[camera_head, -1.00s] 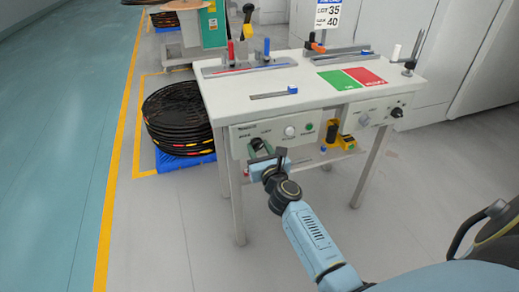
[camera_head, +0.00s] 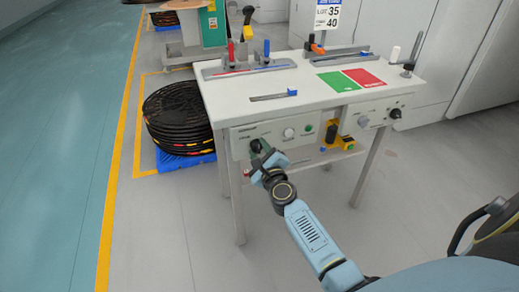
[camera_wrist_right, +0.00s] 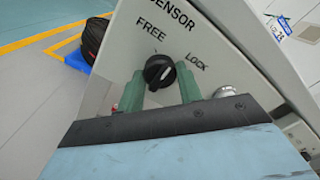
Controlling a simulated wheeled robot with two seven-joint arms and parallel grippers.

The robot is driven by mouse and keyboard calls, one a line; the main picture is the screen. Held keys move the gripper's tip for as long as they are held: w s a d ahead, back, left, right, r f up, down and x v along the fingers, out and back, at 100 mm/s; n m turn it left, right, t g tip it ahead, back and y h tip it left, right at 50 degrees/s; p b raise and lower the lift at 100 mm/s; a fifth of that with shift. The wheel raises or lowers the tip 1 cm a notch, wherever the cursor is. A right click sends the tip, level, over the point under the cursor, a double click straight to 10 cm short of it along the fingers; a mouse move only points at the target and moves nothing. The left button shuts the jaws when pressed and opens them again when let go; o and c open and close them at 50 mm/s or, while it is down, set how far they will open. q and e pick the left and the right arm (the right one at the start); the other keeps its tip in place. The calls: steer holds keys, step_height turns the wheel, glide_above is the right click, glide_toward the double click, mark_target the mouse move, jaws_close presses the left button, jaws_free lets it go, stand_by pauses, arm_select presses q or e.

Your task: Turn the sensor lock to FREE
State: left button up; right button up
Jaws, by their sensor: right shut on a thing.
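The sensor lock is a round black knob (camera_wrist_right: 159,71) on the pale front panel (camera_wrist_right: 125,45) of the table, with SENSOR, FREE and LOCK printed around it. FREE is above it and LOCK to its upper right in the right wrist view. I cannot tell surely which word its pale mark points to. My right gripper (camera_wrist_right: 160,88) has its two green fingers on either side of the knob, shut on it. In the head view the right gripper (camera_head: 258,150) is at the panel's left part and mostly hides the knob. My left gripper is not in view.
The white table (camera_head: 240,105) carries a green and red mat (camera_head: 350,80) and rails. More knobs and a green button (camera_head: 309,129) are on the panels to the right. Open floor lies in front.

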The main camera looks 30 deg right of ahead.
steer(key=n+p, duration=0.1)
steer(key=n, duration=0.3)
steer(key=shift+n, duration=0.3)
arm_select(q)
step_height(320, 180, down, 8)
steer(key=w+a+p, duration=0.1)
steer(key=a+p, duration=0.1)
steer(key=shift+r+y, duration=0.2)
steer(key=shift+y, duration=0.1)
arm_select(e)
steer(key=shift+n, duration=2)
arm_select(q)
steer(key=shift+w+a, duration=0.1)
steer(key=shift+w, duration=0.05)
arm_select(e)
steer(key=o, duration=1)
steer(key=shift+s, duration=0.15)
steer(key=shift+s+a, duration=0.1)
steer(key=shift+s, duration=0.15)
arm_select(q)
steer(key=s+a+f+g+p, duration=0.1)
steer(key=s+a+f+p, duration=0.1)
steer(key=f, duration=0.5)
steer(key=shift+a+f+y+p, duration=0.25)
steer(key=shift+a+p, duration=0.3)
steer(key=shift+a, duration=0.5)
arm_select(e)
steer(key=shift+v, duration=6.3)
